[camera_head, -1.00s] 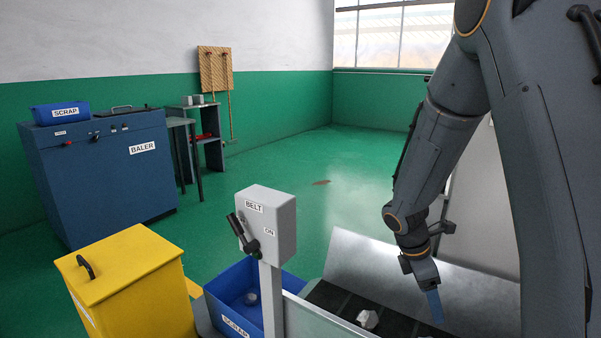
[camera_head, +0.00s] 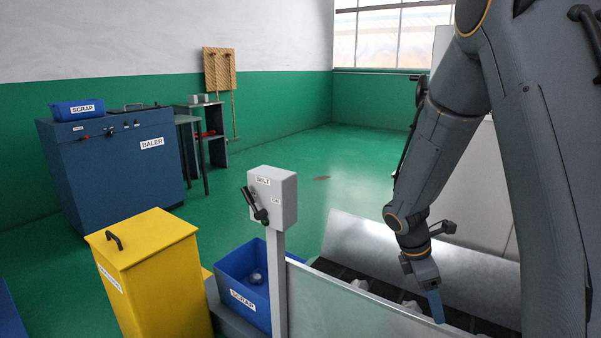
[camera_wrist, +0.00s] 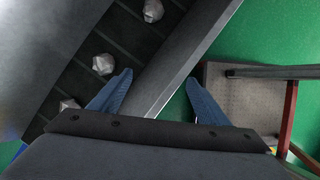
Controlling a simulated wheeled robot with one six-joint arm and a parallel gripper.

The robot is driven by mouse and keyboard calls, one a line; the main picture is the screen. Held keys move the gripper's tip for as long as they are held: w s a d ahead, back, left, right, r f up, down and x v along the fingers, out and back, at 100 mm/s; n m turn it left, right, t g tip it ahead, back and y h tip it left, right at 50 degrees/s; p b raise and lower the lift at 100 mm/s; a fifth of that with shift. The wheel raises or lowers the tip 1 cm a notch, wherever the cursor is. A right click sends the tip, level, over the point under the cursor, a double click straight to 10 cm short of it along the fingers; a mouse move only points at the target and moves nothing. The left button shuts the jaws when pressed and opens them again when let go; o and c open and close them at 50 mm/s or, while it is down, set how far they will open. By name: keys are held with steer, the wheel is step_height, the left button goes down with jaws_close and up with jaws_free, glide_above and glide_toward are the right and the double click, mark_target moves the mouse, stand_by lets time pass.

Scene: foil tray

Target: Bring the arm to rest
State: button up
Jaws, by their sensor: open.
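My arm hangs down on the right of the head view. My gripper (camera_head: 435,305) is over the dark conveyor belt, pointing down. In the wrist view its two blue fingers (camera_wrist: 160,95) are spread wide apart with nothing between them. They straddle the view of the belt's grey side wall (camera_wrist: 180,60). In the head view only one finger shows clearly.
Several crumpled foil pieces (camera_wrist: 103,64) lie on the belt (camera_wrist: 75,75). A grey BELT switch post (camera_head: 273,200) stands left of my arm. A blue SCRAP bin (camera_head: 235,285) and a yellow bin (camera_head: 150,265) stand further left. A blue baler (camera_head: 110,160) is behind, with open green floor beyond.

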steer(key=shift+s+a+r, duration=0.1)
steer(key=shift+s+a, duration=0.05)
steer(key=shift+s, duration=0.3)
steer(key=shift+a+r, duration=0.15)
steer(key=s+a+r+m+y+b, duration=0.3)
steer(key=s+a+m+b, duration=0.3)
steer(key=s+a, duration=0.45)
steer(key=s+a+r+m+y+b, duration=0.2)
steer(key=s+a+r+m+b, duration=0.15)
steer(key=s+a+m, duration=0.5)
steer(key=d+r+m+p, duration=0.2)
steer(key=d+r+p, duration=0.5)
steer(key=p, duration=1.3)
step_height(320, 180, up, 5)
steer(key=shift+s+f+m, duration=0.15)
steer(key=shift+s+m, duration=0.2)
steer(key=shift+s, duration=0.05)
